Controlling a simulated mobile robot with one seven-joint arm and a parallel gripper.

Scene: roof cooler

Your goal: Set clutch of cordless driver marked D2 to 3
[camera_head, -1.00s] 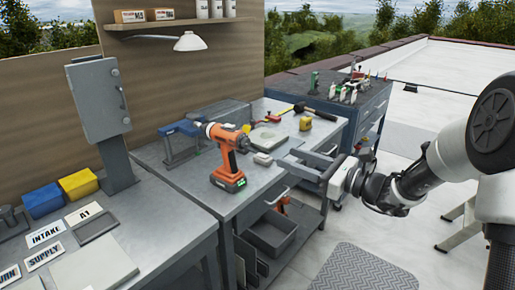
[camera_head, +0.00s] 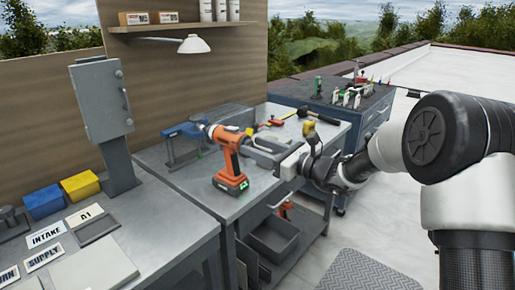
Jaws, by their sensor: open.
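An orange and black cordless driver (camera_head: 230,160) stands upright on its battery on the grey workbench. Its grey clutch and chuck end (camera_head: 206,128) points left and away from me. A green light shows on the battery. No D2 mark or clutch numbers can be read at this size. My gripper (camera_head: 262,147) is open, just right of the driver's handle and over the bench, with its fingers pointing left toward the driver. It appears apart from the driver and holds nothing.
A blue vise-like tool (camera_head: 186,131) stands left of the driver. A hammer (camera_head: 314,114) and a yellow item (camera_head: 309,128) lie at the bench's far right. A grey post with a box (camera_head: 101,100) rises at left. An orange tool (camera_head: 285,208) sits below the bench.

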